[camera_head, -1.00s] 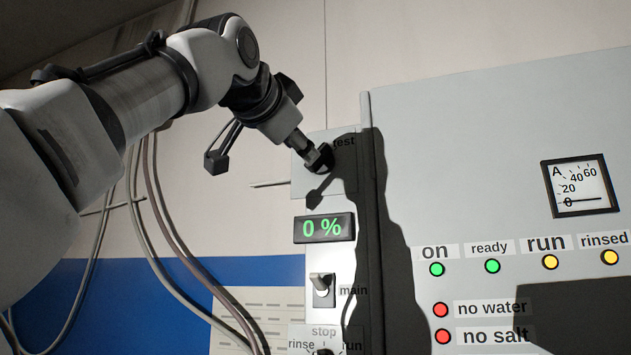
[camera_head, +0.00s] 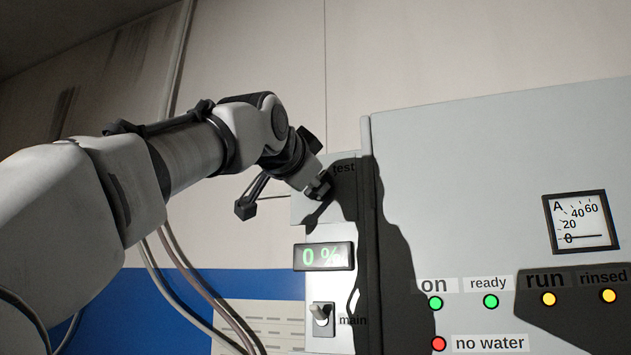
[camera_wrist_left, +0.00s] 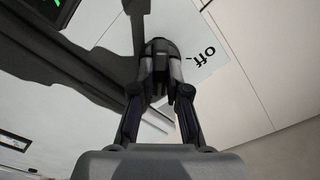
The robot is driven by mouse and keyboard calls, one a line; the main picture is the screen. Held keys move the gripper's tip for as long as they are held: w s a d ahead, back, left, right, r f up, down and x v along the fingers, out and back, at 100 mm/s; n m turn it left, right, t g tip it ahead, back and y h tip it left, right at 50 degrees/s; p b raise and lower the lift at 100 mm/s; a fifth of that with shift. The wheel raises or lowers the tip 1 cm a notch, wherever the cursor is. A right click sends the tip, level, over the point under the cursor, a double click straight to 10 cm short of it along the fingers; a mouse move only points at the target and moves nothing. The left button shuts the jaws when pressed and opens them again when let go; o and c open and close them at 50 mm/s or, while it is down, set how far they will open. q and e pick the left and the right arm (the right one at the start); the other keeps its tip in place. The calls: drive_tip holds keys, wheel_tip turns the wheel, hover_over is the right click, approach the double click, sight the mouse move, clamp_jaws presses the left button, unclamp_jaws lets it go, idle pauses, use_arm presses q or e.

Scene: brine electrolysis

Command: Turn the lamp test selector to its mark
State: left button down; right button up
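The lamp test selector is a dark knob on the small grey side panel, just left of the "test" label (camera_head: 343,168). My left gripper (camera_head: 317,190) is at it and hides most of the knob in the head view. In the left wrist view the two fingers of my left gripper (camera_wrist_left: 161,75) close in from both sides on the dark selector knob (camera_wrist_left: 159,48). Where the knob points is hidden. My right gripper is not in view.
Below are a display (camera_head: 323,257) reading 0 % and the main switch (camera_head: 322,315). The large cabinet (camera_head: 460,150) to the right carries a meter (camera_head: 580,222) and several lamps, with green, yellow and red showing lit. Cables hang at the left.

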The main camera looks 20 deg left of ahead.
use_arm(q)
drive_tip(key=shift+n, duration=0.3)
drive_tip(key=n+p, duration=0.1)
drive_tip(key=n, duration=1.6)
drive_tip(key=shift+w+f, duration=0.1)
drive_tip(key=shift+f, duration=0.05)
drive_tip(key=shift+n, duration=0.3)
idle(0.4)
